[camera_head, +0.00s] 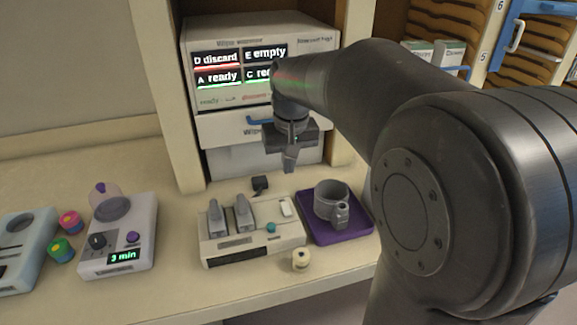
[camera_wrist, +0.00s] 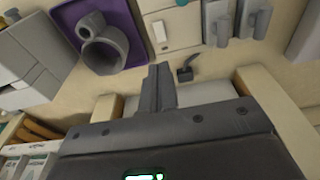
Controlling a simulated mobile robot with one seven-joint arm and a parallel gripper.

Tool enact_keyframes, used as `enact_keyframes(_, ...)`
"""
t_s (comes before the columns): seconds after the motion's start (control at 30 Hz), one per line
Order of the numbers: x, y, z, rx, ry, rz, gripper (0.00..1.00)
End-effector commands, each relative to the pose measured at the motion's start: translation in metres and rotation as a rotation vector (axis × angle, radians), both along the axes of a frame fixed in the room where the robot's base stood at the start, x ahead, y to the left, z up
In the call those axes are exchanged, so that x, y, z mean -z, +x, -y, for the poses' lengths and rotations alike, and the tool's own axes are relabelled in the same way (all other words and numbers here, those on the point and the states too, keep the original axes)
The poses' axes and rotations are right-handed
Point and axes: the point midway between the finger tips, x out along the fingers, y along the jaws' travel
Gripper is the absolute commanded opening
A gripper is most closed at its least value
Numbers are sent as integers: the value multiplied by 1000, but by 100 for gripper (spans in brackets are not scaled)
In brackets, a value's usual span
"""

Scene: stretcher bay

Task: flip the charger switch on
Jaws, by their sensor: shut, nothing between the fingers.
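The charger (camera_head: 218,239) is a cream box on the counter with two grey handsets (camera_head: 244,212) standing in it. A white rocker switch (camera_head: 287,207) is at the right of its top, and a teal button (camera_head: 270,228) sits nearer the front. The charger's front strip is dark. In the wrist view the charger (camera_wrist: 183,22) is at the top, with the white switch (camera_wrist: 160,32) near its left edge. My gripper (camera_head: 289,165) is shut and empty, pointing down above and behind the charger, apart from it. Its fingers (camera_wrist: 158,70) show below the switch in the wrist view.
A purple tray (camera_head: 362,221) with a grey cup (camera_head: 331,201) stands right of the charger. A small black plug (camera_head: 260,184) lies behind it and a cream spool (camera_head: 300,260) in front. A timer device (camera_head: 125,235) stands left. A labelled cabinet (camera_head: 215,110) is behind my gripper.

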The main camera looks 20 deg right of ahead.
Motion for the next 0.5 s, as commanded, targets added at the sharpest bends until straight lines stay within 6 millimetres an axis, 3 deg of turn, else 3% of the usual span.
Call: enact_keyframes(0.5,-2,3,0,1,0,80,0)
